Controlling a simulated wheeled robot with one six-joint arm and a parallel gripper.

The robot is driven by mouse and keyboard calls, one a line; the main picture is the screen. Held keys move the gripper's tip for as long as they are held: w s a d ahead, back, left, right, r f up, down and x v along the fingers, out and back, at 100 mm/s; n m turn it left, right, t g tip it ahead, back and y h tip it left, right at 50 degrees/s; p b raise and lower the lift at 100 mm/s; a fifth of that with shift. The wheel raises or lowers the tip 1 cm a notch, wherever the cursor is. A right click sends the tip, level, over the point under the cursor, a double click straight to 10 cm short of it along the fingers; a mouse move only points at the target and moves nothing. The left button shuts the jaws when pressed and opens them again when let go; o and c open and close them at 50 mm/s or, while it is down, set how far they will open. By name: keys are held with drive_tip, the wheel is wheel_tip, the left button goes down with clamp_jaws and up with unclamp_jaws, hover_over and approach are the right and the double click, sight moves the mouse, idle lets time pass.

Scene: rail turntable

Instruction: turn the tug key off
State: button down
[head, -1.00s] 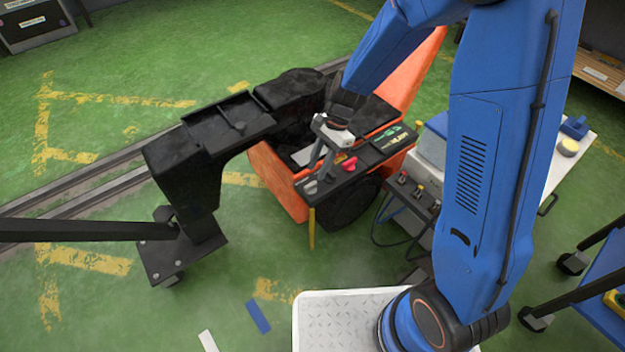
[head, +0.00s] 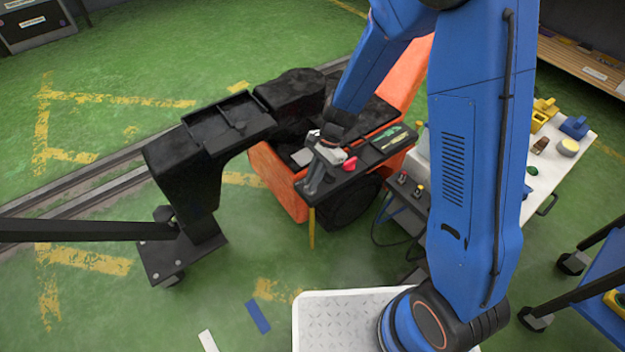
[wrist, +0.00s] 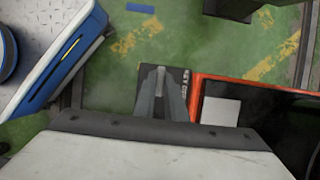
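The tug (head: 285,180) is an orange and black vehicle with a dark control panel (head: 352,180) on its near side. My gripper (head: 309,188) points down at the left end of this panel, where a small grey key switch stood in view earlier; the fingers now hide it. A red knob (head: 349,163) sits to the right of my fingers.
A black column with a tray-topped arm (head: 190,190) stands left of the tug. A box with switches and cables (head: 408,192) stands to the right, by a white table (head: 550,175) with small items. Green floor is open in front of the panel.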

drive_tip(key=shift+n, duration=0.3)
drive_tip(key=n, duration=0.2)
drive_tip(key=n+g+h, duration=0.1)
drive_tip(key=n, duration=0.2)
drive_tip(key=shift+w+a+g+h, duration=0.2)
drive_tip(key=shift+g+h, duration=0.1)
drive_tip(key=n+h, duration=0.1)
drive_tip(key=n, duration=0.2)
drive_tip(key=n+h, duration=0.1)
drive_tip(key=n, duration=0.1)
drive_tip(key=shift+a+n, duration=0.15)
drive_tip(key=shift+n, duration=0.25)
drive_tip(key=n+h, duration=0.1)
drive_tip(key=n, duration=0.2)
drive_tip(key=n+h, duration=0.1)
drive_tip(key=n, duration=0.2)
drive_tip(key=shift+a, duration=0.2)
drive_tip(key=shift+n+h, duration=0.3)
drive_tip(key=shift+n, duration=0.1)
drive_tip(key=c, duration=1.8)
unclamp_jaws()
drive_tip(key=shift+r, duration=0.1)
